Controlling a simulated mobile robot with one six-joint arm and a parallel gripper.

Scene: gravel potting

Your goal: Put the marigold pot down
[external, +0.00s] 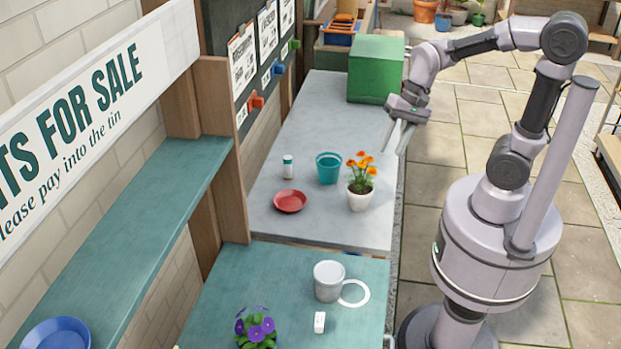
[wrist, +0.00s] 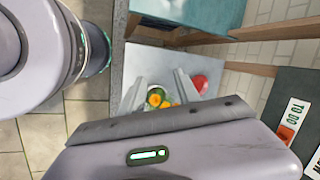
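The marigold pot (external: 360,200), a white pot with orange flowers and green leaves, stands upright on the grey worktop near its right edge. My gripper (external: 394,151) is open and empty, above and beyond the pot, clear of it, with the fingers pointing down. In the wrist view the open fingers (wrist: 160,78) frame orange flowers (wrist: 165,101) well below them. The wrist housing hides part of the worktop in that view.
A teal pot (external: 328,168), a red saucer (external: 290,201) and a small white bottle (external: 288,166) stand left of the marigold. A green box (external: 376,68) is at the far end. A metal tin (external: 328,281) and purple flowers (external: 256,328) are on the nearer teal counter.

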